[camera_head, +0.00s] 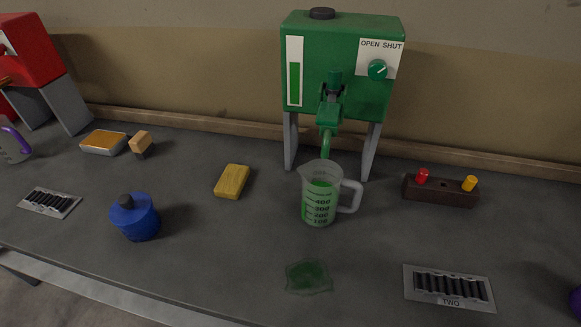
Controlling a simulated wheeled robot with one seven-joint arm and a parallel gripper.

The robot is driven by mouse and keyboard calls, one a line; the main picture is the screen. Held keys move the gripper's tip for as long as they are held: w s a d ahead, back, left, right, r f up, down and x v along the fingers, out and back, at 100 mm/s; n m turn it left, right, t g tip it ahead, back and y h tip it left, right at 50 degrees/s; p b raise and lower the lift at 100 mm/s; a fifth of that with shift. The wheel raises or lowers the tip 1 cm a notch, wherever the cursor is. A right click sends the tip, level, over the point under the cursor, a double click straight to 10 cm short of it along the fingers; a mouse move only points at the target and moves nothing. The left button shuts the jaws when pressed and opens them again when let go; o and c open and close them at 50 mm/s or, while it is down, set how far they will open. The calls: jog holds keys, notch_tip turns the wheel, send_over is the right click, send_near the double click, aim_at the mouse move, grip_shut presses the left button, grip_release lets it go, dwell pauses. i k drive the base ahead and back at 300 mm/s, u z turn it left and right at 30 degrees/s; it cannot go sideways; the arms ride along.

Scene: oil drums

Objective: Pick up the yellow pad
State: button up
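A yellow pad (232,181), a rounded block like a sponge, lies flat on the dark grey counter (200,255), left of the green dispenser. Nothing covers or touches it. A flat container with an orange-yellow top (104,142) lies farther left, near the wall. My gripper is not in view.
A green dispenser (337,65) stands on legs, with a measuring jug (319,205) of green liquid below its spout. A green puddle (308,276) lies in front. A blue bottle (136,218) stands left of the pad, and a wooden-handled brush (141,142) lies behind. Counter around the pad is clear.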

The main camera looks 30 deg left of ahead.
aim_at(232, 180)
jog(key=z, duration=0.45)
jog(key=k, duration=1.75)
jog(key=u, duration=1.2)
jog(key=i, duration=1.3)
jog(key=z, duration=0.05)
